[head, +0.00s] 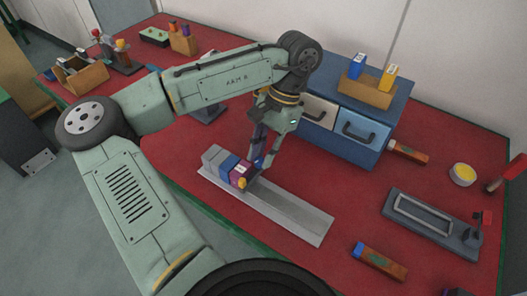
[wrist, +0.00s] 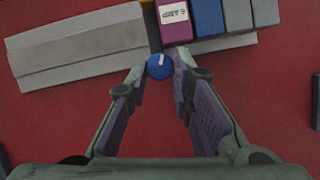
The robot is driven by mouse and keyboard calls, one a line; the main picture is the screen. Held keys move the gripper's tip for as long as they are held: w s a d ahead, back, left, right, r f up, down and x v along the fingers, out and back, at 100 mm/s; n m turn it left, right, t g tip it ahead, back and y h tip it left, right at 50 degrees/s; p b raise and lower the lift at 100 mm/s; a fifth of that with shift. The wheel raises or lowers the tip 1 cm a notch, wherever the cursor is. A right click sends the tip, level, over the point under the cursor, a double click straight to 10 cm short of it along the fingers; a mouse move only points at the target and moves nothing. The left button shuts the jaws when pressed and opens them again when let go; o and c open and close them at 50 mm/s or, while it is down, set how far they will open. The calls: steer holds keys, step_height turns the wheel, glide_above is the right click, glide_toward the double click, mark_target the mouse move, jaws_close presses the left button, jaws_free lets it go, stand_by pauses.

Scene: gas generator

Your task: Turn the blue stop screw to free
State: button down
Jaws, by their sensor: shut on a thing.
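The blue stop screw (wrist: 160,67) is a round blue knob with a white mark, at the near side of the grey rail (wrist: 80,50). In the wrist view the mark points up, tilted slightly right. My gripper (wrist: 160,70) is shut on the screw, one fingertip at each side. In the head view the gripper (head: 263,161) reaches down to the rail (head: 290,215), and its fingers partly hide the screw (head: 258,163).
A blue drawer cabinet (head: 357,130) with a wooden holder (head: 365,93) on top stands behind my gripper. A dark framed fixture (head: 432,222) and a wooden-bodied tool (head: 380,262) lie to the right. Red table around the rail is mostly clear.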

stand_by(0.3)
steer(key=c, duration=1.4)
jaws_free()
steer(key=shift+r, duration=0.1)
steer(key=v, duration=1.2)
